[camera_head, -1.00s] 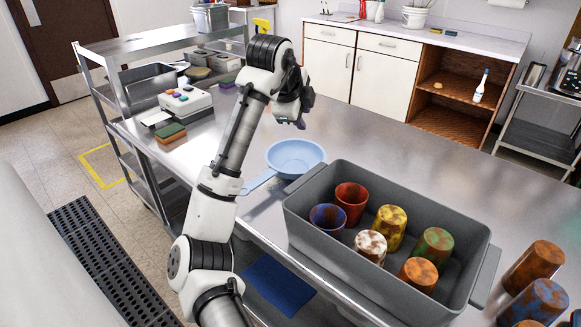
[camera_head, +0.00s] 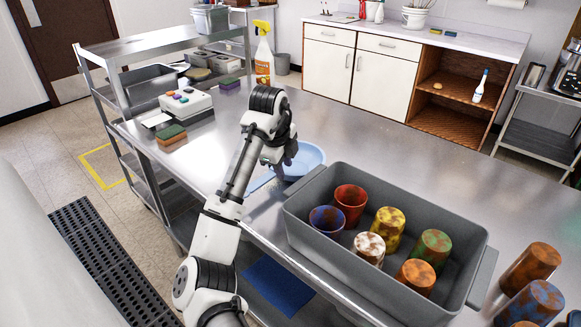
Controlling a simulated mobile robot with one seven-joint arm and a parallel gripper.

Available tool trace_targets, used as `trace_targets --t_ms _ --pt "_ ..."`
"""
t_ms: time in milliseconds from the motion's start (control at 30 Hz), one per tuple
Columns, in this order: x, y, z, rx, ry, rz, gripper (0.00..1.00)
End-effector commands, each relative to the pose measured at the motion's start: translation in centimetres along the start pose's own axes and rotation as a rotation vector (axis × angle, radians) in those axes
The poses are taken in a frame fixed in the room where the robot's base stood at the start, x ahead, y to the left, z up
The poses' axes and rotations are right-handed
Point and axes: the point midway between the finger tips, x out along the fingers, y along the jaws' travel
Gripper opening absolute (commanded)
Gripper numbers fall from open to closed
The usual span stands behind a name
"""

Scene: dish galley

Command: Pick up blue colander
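The blue colander (camera_head: 313,158) is a light blue bowl with a long handle (camera_head: 262,180), sitting on the steel counter just behind the grey tub. My arm now covers its left part. My gripper (camera_head: 286,172) is over the colander's left side, low near its rim. The fingers are dark and small here, and I cannot tell whether they are open or touching the colander.
A grey tub (camera_head: 300,213) with several cups stands right beside the colander. More stained cups (camera_head: 533,262) are at the right. A spray bottle (camera_head: 264,58), a white keypad device (camera_head: 186,105) and sponges (camera_head: 171,133) are further back. The counter's middle right is clear.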

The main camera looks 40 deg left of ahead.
Motion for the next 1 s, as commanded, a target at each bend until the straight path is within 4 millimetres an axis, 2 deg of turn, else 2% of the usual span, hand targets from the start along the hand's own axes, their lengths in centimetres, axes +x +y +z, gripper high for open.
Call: trace_targets --t_ms 233,500,533,767,1000 --pt "3.2 0.2 0.4 -0.001 0.001 0.002 0.3" --pt "3.8 0.2 0.4 -0.001 0.0 0.0 0.3" --pt "3.8 0.2 0.4 -0.001 0.0 0.0 0.29" --pt "3.8 0.2 0.4 -0.001 0.0 0.0 0.0" --pt "3.8 0.2 0.4 -0.001 0.0 0.0 0.0"
